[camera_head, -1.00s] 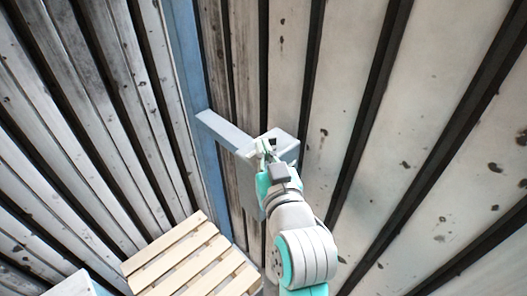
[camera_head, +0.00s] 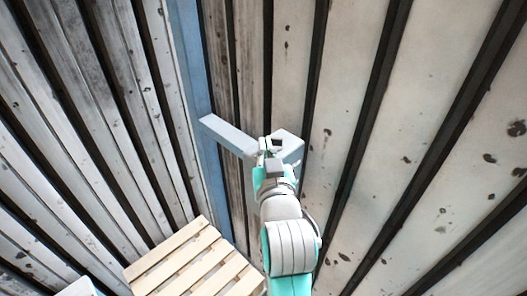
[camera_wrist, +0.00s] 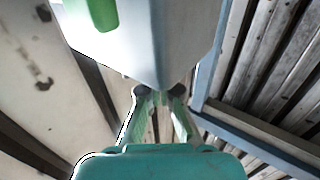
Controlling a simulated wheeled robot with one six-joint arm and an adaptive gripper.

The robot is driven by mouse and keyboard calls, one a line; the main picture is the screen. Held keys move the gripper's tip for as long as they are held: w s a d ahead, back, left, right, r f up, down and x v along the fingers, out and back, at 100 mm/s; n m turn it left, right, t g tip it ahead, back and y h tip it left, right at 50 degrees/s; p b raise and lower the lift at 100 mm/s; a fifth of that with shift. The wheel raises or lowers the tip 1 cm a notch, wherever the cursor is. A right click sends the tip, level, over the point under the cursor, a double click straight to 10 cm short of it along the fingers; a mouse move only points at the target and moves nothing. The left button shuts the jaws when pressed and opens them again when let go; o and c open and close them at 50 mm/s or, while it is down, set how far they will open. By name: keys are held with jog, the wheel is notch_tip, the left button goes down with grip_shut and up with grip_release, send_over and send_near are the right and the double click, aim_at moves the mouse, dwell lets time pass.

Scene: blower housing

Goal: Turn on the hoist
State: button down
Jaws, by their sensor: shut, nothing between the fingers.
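A light grey box (camera_head: 291,146) is on a grey bar near the wall in the head view. In the wrist view the same box (camera_wrist: 185,35) fills the top, and a green button-like part (camera_wrist: 103,14) shows on its face at the upper left, cut by the picture edge. My gripper (camera_head: 270,146) is at the front of the box in the head view. In the wrist view my gripper (camera_wrist: 160,92) is shut and empty, its tips close to the box's lower corner, below and right of the green part. I cannot tell whether the tips touch the box.
The grey bar (camera_head: 228,134) runs left from the box to a blue post (camera_head: 190,80). Weathered ribbed walls (camera_head: 370,150) stand behind and to the left. A slatted wooden pallet (camera_head: 190,262) lies at the lower left.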

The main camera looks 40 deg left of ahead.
jog(key=shift+a, duration=0.65)
jog(key=shift+w+a, duration=0.1)
jog(key=shift+a, duration=0.05)
dwell(1.4)
